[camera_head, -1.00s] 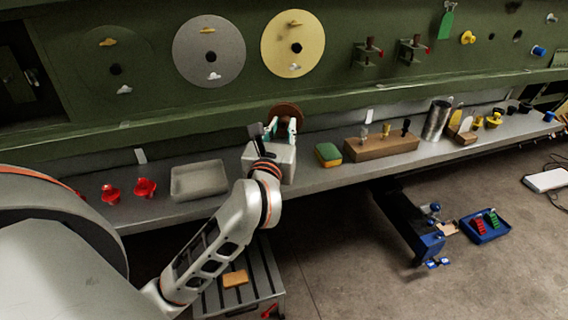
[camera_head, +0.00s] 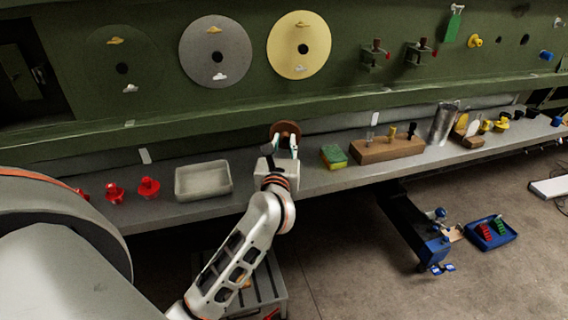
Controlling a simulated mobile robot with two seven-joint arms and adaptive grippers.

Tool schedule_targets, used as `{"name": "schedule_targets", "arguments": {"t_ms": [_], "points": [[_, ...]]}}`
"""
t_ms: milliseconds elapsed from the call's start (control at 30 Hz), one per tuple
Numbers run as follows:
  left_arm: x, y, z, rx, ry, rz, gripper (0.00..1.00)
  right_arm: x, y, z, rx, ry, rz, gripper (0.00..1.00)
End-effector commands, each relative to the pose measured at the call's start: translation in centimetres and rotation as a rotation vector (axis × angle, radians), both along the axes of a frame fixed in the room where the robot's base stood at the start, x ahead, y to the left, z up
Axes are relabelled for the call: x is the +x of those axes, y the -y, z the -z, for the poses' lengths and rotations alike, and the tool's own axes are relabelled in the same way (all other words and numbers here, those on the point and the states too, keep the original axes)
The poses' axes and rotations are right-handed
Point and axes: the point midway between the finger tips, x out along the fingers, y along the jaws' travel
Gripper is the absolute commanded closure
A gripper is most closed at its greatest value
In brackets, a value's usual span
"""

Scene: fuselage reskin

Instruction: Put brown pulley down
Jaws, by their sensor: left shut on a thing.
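The brown pulley (camera_head: 286,129) is a round disc standing roughly on edge near the back of the grey bench (camera_head: 330,178). My left gripper (camera_head: 284,148) is shut on it from the front, and the gripper body hides its lower part. I cannot tell whether the pulley touches the bench. My right gripper is not in view.
Left of my left gripper are a grey tray (camera_head: 203,181) and red knobs (camera_head: 148,187). Right of it are a green and yellow sponge (camera_head: 333,156), a wooden block with tools (camera_head: 388,150) and a metal cup (camera_head: 443,124). Discs, including a yellow one (camera_head: 299,45), hang on the green wall.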

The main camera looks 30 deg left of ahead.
Motion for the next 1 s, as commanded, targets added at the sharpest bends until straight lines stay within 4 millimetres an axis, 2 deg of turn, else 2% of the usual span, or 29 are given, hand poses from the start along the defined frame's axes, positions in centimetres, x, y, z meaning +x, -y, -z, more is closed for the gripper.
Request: {"name": "schedule_targets", "arguments": {"t_ms": [33,233,500,967,1000], "points": [[0.0,0.0,0.8,0.0,-0.001,0.0,1.0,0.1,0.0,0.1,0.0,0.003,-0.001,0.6],[0.0,0.0,2.2,0.0,0.001,0.0,1.0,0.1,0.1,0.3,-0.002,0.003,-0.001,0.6],[0.0,0.0,5.8,-0.001,0.0,0.0,1.0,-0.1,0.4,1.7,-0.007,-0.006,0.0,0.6],[0.0,0.0,6.4,0.001,0.002,0.001,1.0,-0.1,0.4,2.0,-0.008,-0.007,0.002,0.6],[0.0,0.0,6.3,0.0,0.001,0.001,0.74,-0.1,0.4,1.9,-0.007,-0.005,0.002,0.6]]}}
